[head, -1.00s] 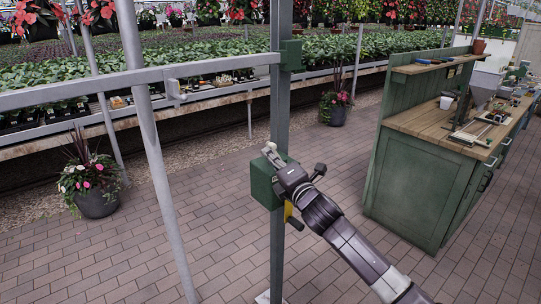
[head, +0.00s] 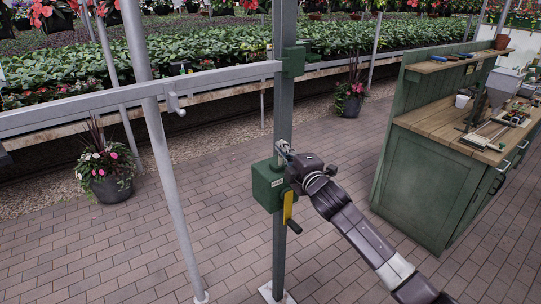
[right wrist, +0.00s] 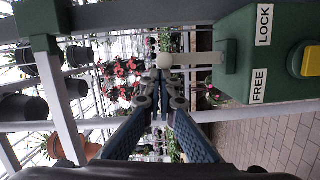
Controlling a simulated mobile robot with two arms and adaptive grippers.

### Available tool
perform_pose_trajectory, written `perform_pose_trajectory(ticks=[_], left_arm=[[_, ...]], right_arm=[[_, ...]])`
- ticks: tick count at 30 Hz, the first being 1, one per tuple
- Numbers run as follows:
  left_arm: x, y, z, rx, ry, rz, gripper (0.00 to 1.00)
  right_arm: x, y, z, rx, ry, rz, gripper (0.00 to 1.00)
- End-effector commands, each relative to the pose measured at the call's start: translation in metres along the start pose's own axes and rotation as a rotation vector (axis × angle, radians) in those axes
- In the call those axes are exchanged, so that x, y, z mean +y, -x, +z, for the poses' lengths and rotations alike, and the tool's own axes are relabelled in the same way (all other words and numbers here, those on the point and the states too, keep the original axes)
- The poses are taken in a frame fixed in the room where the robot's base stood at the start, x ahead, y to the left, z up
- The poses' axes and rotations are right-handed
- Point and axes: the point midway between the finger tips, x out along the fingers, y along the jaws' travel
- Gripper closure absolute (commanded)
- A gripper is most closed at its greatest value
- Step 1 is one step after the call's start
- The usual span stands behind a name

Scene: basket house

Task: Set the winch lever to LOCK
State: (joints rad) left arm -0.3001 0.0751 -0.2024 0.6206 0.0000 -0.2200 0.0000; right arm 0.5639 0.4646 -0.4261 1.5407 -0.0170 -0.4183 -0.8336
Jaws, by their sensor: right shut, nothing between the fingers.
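The green winch box (head: 266,186) is fixed to an upright grey post, with a yellow crank arm (head: 288,207) on its front. In the right wrist view, the box (right wrist: 236,30) carries the labels LOCK (right wrist: 264,25) and FREE (right wrist: 259,86). The pale winch lever (right wrist: 197,59) sticks out of its side, ending in a round knob (right wrist: 165,61). It appears about midway between the labels. My right gripper (head: 284,150) is shut and empty just above the box. In the wrist view its fingertips (right wrist: 161,82) are close to the knob; contact is unclear. My left gripper is not seen.
A grey rail (head: 200,83) joins the post from the left, and a slanted pole (head: 158,150) stands left of it. A green workbench (head: 425,190) stands to the right. A flower pot (head: 110,188) is at the left. Brick floor is clear between.

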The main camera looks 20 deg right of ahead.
Motion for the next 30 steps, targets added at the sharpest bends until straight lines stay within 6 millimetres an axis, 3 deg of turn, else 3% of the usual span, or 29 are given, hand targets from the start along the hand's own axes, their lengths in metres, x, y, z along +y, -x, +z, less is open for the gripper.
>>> perform_pose_trajectory(ticks=[7,15,30], left_arm=[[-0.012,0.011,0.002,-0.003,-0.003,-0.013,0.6],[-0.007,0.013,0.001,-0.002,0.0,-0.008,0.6],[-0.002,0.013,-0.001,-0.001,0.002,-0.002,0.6]], right_arm=[[0.006,-0.005,0.023,-0.002,0.005,0.0,1.0],[0.006,-0.009,0.04,-0.001,0.006,0.0,1.0],[0.005,-0.011,0.053,-0.002,0.006,0.001,1.0]])
